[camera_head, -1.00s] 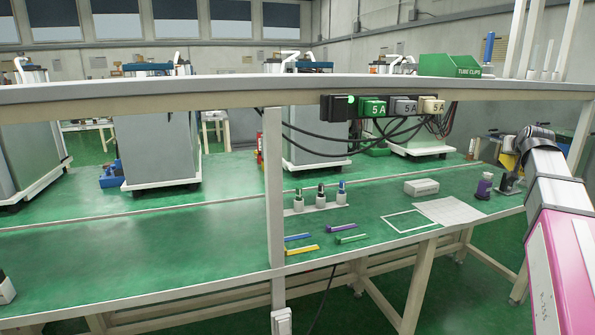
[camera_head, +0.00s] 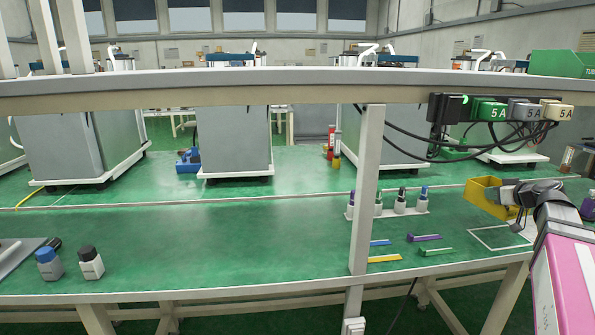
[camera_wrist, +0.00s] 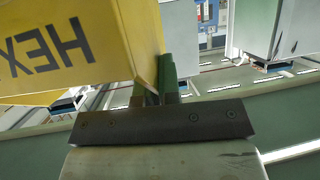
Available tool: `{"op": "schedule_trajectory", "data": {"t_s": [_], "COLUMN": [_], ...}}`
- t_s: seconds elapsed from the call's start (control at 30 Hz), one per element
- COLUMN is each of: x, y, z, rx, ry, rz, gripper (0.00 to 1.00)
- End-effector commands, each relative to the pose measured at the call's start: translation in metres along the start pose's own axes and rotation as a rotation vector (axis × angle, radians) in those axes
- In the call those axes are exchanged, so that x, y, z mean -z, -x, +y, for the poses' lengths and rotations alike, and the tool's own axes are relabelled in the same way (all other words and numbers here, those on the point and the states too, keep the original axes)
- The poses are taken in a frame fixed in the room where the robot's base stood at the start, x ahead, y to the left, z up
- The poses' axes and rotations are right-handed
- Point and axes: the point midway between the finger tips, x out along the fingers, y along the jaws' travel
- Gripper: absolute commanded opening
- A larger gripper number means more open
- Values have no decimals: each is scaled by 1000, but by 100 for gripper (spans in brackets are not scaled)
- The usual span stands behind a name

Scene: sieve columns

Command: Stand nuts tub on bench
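The yellow tub (camera_head: 490,196), with the letters HEX on its side in the wrist view (camera_wrist: 60,45), is held by my gripper (camera_head: 517,196). In the wrist view the fingers (camera_wrist: 160,88) are shut at the tub's edge. In the head view the tub appears over the right part of the green bench (camera_head: 250,240), behind the white outlined rectangle. It looks raised above the bench, though the exact height cannot be told. The tub's contents are hidden.
An upright post (camera_head: 366,190) and overhead shelf (camera_head: 250,88) frame the bench. A rack of marker bottles (camera_head: 388,207) and several coloured strips (camera_head: 424,238) lie near the white outline (camera_head: 500,239). Blue-capped (camera_head: 49,264) and black-capped (camera_head: 90,263) bottles stand left. The middle-left bench is clear.

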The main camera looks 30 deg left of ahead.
Motion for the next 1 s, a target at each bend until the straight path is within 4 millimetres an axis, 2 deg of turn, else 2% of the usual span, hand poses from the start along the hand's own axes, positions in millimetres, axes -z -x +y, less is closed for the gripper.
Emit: {"op": "schedule_trajectory", "data": {"t_s": [0.3,0.5,0.83,1.0], "x": [-4,-4,-4,-14], "y": [22,36,40,37], "z": [-50,-67,-71,-52], "rx": [401,545,584,583], "ry": [167,227,244,240], "rz": [2,1,0,-1], "gripper": [0,0,0,0]}}
